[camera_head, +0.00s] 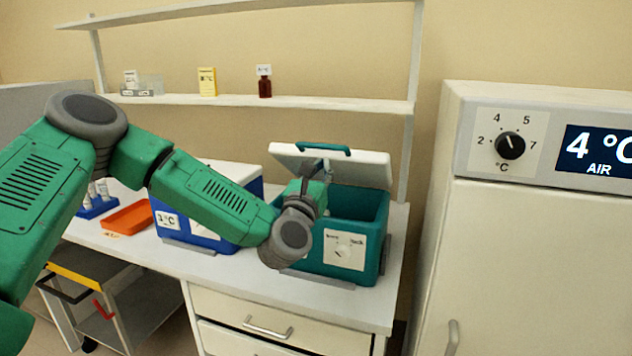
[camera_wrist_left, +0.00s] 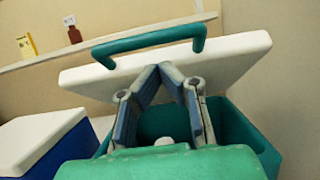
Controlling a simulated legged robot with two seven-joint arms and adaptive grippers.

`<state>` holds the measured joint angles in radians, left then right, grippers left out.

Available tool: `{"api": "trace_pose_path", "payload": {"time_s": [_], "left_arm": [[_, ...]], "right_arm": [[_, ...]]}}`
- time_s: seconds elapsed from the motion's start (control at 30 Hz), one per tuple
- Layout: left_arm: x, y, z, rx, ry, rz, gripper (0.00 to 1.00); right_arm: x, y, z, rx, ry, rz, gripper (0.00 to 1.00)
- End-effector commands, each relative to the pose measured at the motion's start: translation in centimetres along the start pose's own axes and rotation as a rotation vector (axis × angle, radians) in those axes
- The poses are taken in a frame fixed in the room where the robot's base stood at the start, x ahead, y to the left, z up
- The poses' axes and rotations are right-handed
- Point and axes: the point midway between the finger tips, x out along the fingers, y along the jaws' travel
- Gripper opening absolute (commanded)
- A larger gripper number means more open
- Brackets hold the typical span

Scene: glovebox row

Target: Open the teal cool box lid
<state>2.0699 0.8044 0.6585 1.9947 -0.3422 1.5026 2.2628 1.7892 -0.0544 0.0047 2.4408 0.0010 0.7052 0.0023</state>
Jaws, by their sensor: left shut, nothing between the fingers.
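The teal cool box (camera_head: 375,211) stands on the bench, with a dial and a label on its front. Its white lid (camera_head: 365,169) is tilted up at the back, with a teal handle (camera_head: 322,148) on it, and the box's inside shows below. In the left wrist view the raised lid (camera_wrist_left: 235,62) and handle (camera_wrist_left: 150,38) lie just beyond the fingers. My left gripper (camera_wrist_left: 160,70) is shut and empty, in front of the lid's underside and over the open box. Whether it touches the lid I cannot tell. My right gripper is not in view.
A blue cool box (camera_head: 200,232) with a white lid (camera_wrist_left: 40,135) stands left of the teal one. An orange tray (camera_head: 128,217) and a blue tube rack (camera_head: 97,207) lie farther left. A shelf (camera_head: 300,103) runs behind. A white fridge (camera_head: 540,260) stands at the right.

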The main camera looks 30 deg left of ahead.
Motion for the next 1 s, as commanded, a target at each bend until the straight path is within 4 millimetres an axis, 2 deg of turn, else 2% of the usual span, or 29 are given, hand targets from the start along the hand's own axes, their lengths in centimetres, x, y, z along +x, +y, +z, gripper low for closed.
{"api": "trace_pose_path", "payload": {"time_s": [0.03, 0.13, 0.67, 0.87, 1.0], "left_arm": [[0.5, 0.0, 0.7, 0.001, -0.002, 0.001, 0.0], [1.0, 0.0, 1.1, 0.001, 0.0, 0.001, 0.0], [1.4, 0.0, 1.4, 0.002, 0.008, 0.001, 0.0], [2.7, 0.0, 2.8, 0.0, 0.061, 0.002, 0.0], [4.7, 0.1, 4.3, -0.001, 0.141, 0.002, 0.0]], "right_arm": [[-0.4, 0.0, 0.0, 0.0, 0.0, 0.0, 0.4], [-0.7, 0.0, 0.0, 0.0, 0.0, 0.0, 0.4], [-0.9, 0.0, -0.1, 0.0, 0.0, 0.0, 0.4], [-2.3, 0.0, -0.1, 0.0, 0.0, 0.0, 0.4], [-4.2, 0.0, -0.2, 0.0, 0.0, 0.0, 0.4]]}}
